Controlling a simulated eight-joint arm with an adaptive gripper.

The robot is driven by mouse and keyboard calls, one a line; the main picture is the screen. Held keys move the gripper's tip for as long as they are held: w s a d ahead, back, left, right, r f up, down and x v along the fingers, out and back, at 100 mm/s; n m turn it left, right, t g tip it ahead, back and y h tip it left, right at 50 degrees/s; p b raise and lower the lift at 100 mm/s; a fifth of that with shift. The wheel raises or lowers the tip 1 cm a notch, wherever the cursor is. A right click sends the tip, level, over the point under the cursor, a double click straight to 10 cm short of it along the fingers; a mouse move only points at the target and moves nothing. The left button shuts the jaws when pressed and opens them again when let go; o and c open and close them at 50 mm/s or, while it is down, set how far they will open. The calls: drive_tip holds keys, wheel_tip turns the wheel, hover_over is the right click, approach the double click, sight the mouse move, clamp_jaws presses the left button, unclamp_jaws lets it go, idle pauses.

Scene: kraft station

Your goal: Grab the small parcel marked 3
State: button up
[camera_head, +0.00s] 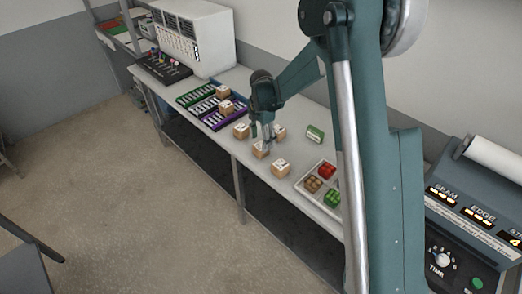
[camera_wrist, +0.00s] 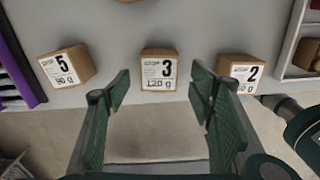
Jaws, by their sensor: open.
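The small brown parcel marked 3 (camera_wrist: 158,68), with a white label reading 120 g, sits on the grey table in the wrist view, between and just beyond my fingertips. My gripper (camera_wrist: 160,92) is open and empty, with one green finger on each side of the parcel's line. In the head view my gripper (camera_head: 262,134) points down, close over a parcel (camera_head: 261,152) in the front row; from its place this looks like the same one. Its digit is too small to read there.
A parcel marked 5 (camera_wrist: 66,66) stands to the left and one marked 2 (camera_wrist: 238,72) to the right, near the fingers. Another parcel (camera_head: 280,131) stands behind. A purple tray (camera_head: 232,118) lies left, a white sorting tray (camera_head: 300,186) right. The table's front edge is close.

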sight(261, 145)
drive_tip(key=shift+f, duration=0.2)
drive_tip(key=shift+w+f, duration=0.1)
drive_tip(key=shift+f, duration=2.4)
drive_tip(key=shift+c, duration=0.5)
drive_tip(key=c, duration=0.9)
